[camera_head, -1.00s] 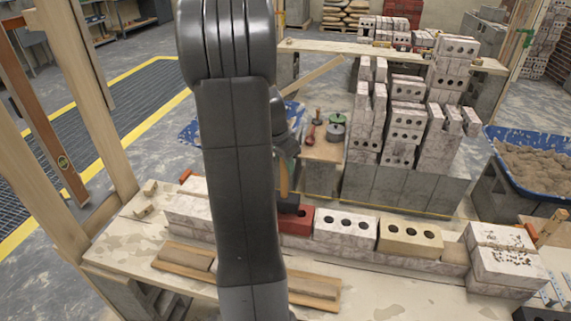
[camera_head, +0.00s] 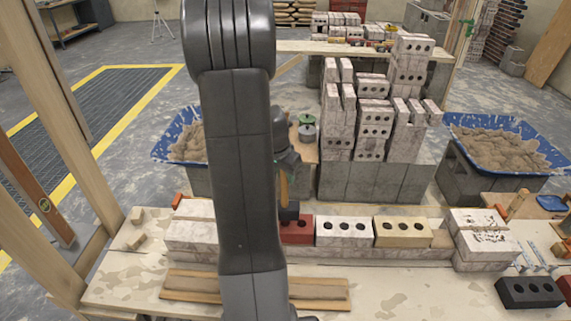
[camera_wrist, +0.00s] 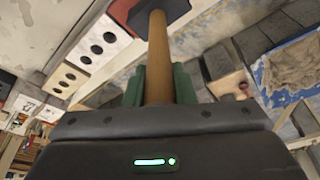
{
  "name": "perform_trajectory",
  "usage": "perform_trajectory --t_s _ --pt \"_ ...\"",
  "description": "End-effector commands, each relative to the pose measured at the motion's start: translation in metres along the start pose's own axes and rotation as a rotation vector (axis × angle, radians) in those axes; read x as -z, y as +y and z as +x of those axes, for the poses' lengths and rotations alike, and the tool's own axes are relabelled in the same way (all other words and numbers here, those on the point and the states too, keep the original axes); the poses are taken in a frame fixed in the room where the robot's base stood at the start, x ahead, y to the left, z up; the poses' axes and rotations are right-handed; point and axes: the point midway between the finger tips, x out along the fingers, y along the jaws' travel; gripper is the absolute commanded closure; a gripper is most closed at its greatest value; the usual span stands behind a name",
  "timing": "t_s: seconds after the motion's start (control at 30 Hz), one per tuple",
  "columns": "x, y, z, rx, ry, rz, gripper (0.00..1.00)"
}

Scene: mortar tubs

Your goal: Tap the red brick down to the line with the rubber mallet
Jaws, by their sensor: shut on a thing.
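The red brick (camera_head: 297,231) sits in the row on the bench, left of a white three-holed brick and partly hidden by my arm. My gripper (camera_head: 287,166) is above and behind it, with green fingers shut on the wooden handle of the rubber mallet (camera_head: 284,188). The dark mallet head (camera_head: 289,212) is at the left part of the red brick's top; I cannot tell whether they touch. In the wrist view my gripper (camera_wrist: 158,88) grips the handle of the mallet (camera_wrist: 158,55), and its dark head is at the top edge. I cannot make out the line.
A white brick (camera_head: 343,232) and a yellowish brick (camera_head: 402,232) continue the row rightward. White blocks (camera_head: 193,231) stand left. Wooden boards (camera_head: 320,291) lie in front. Stacked bricks (camera_head: 375,120) stand behind, with blue mortar tubs (camera_head: 505,147) either side. A black brick (camera_head: 529,291) lies at right.

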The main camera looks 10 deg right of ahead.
Motion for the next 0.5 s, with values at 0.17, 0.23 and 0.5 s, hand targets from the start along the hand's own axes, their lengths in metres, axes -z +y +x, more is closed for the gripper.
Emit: perform_trajectory --t_s 0.17,0.23,0.5 --pt "-0.001 0.001 0.0 0.004 0.001 -0.012 1.0" --pt "-0.001 0.001 0.0 0.004 0.001 -0.012 1.0" --pt "-0.004 0.001 0.009 0.004 0.001 -0.012 1.0"
